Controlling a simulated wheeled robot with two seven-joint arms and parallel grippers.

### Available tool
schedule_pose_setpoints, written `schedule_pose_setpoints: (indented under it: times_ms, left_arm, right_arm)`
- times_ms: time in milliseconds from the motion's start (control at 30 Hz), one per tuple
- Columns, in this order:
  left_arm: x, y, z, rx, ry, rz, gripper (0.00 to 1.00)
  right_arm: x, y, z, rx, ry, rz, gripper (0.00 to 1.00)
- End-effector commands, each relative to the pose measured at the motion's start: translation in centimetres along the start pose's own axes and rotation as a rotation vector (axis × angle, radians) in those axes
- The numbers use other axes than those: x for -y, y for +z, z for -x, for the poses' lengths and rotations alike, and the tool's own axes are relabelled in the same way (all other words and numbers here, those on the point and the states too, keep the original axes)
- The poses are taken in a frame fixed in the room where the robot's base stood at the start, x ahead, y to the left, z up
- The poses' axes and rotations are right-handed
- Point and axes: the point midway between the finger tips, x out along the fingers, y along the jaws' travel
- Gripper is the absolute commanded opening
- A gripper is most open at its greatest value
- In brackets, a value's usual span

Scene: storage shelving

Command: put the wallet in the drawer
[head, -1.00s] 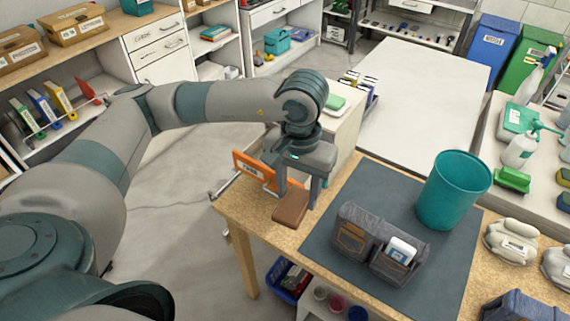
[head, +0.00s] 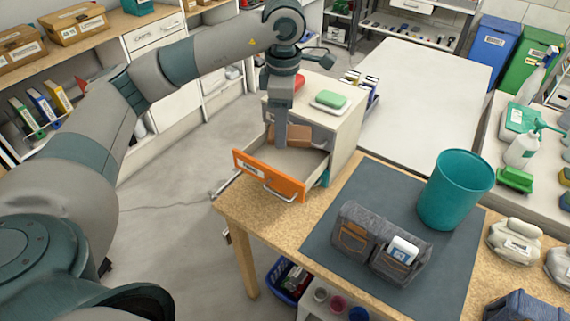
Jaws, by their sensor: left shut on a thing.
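The brown wallet (head: 298,134) is in my left gripper (head: 281,140), which points down over the open drawer. A gripper finger hides part of the wallet. The drawer, with an orange front (head: 268,176) and a metal handle, is pulled out of a pale cabinet (head: 343,124). The wallet shows at the rear part of the drawer opening; I cannot tell whether it touches the drawer floor. The front part of the drawer's inside looks empty. My right gripper is not in view.
A green-topped item (head: 329,99) and a red item sit on the cabinet. A wooden table (head: 237,205) in front carries a dark mat (head: 335,200), a grey organizer (head: 350,232) and a teal bin (head: 456,188). Open floor lies to the left.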

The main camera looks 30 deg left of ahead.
Motion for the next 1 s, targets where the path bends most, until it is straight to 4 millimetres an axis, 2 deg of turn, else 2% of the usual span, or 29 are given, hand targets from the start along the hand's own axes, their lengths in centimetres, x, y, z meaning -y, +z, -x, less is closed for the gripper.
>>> schedule_pose_setpoints:
  times_ms: [100, 300, 500, 667, 1000]
  left_arm:
    - [-1.6, -1.0, 1.0, 0.003, -0.004, 0.264, 0.24]
    - [-3.7, -2.6, 2.5, 0.008, -0.016, 0.678, 0.24]
    - [-4.9, -3.6, 3.5, 0.010, -0.028, 0.946, 0.24]
    - [-5.2, -4.0, 3.8, 0.010, -0.032, 1.028, 0.24]
    - [-5.2, -4.0, 3.8, 0.010, -0.032, 1.036, 0.24]
  right_arm:
    - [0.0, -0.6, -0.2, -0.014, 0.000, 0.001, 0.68]
    - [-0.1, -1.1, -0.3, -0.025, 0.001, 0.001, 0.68]
    - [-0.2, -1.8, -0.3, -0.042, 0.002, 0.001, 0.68]
    - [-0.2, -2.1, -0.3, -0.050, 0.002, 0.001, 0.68]
    - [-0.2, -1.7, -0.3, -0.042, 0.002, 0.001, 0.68]
